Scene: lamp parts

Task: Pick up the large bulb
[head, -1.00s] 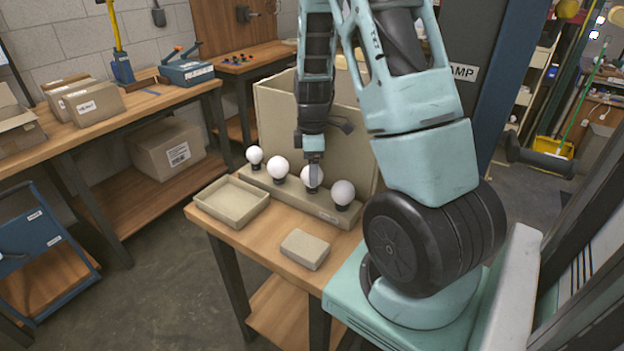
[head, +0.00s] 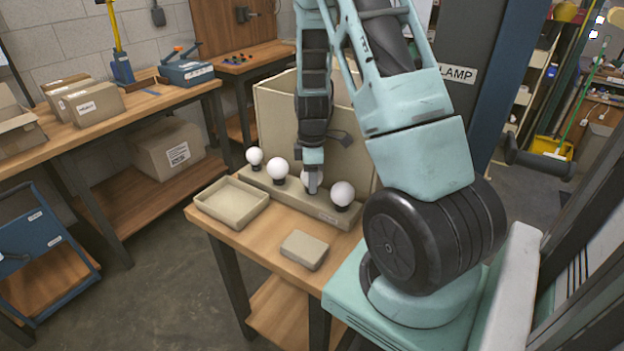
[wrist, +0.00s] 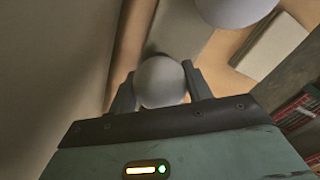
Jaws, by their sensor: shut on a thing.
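Several round white bulbs stand in a row on a beige holder (head: 325,212) on the wooden table. Two, a leftmost bulb (head: 254,156) and a second bulb (head: 277,169), are left of my gripper (head: 313,186). A rightmost bulb (head: 342,193) is just right of it. My gripper points down and is shut on the third bulb, mostly hidden behind it in the head view. In the wrist view the held bulb (wrist: 161,82) sits between the two fingers. A neighbouring bulb (wrist: 236,8) looks bigger there, at the top edge. I cannot tell whether the held bulb has left its seat.
An empty beige tray (head: 232,202) lies left of the holder. A small beige box (head: 304,250) lies in front. A tall beige panel (head: 275,115) stands close behind the row. Bare tabletop (head: 262,222) shows between tray and box.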

